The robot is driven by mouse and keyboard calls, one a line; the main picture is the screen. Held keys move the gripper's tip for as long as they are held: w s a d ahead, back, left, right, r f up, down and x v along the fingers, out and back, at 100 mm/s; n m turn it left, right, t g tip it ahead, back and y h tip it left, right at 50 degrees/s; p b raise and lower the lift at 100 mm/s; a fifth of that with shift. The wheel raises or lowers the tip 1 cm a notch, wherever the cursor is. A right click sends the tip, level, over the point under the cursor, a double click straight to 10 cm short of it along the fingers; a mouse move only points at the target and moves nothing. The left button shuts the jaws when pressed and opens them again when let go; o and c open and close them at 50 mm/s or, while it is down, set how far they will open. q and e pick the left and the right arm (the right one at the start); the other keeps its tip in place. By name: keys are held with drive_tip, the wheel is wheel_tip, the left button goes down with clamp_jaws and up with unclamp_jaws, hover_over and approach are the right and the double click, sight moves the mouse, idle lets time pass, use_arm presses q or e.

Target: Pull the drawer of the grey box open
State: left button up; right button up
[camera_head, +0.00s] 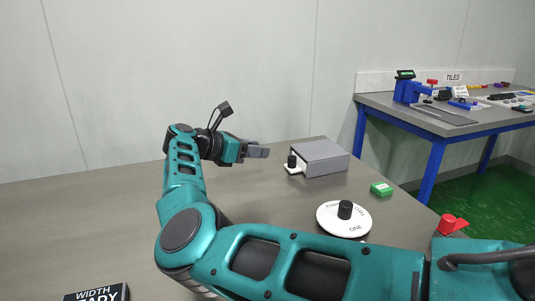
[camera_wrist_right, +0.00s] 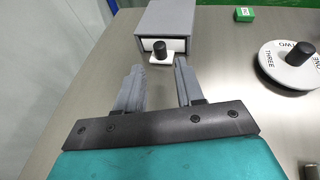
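The grey box (camera_head: 322,157) stands on the table, right of my right gripper (camera_head: 258,152) in the head view. The box also shows in the right wrist view (camera_wrist_right: 172,17), with a white drawer front (camera_wrist_right: 177,45) in its near face. A white tab with an upright black knob (camera_wrist_right: 159,49) sticks out from that front; the knob shows in the head view too (camera_head: 292,161). My right gripper is open and empty in the right wrist view (camera_wrist_right: 157,70). Its fingers point at the knob, with a gap before it. My left gripper is not in view.
A white dial with a black knob (camera_head: 345,211) and a green block (camera_head: 381,189) are right of the box. A red-topped part (camera_head: 450,224) is by my right arm. A dark sign (camera_head: 98,293) lies at lower left. The table's left side is clear.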

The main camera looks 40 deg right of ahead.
sight(290, 157)
drive_tip(key=shift+w+a+f+m+y, duration=0.3)
drive_tip(key=shift+w+a+f, duration=0.05)
drive_tip(key=shift+w+f, duration=0.1)
drive_tip(key=x, duration=0.6)
drive_tip(key=b+x, duration=0.1)
drive_tip(key=x, duration=0.5)
drive_tip(key=shift+s+d, duration=0.25)
drive_tip(key=shift+c, duration=0.4)
clamp_jaws()
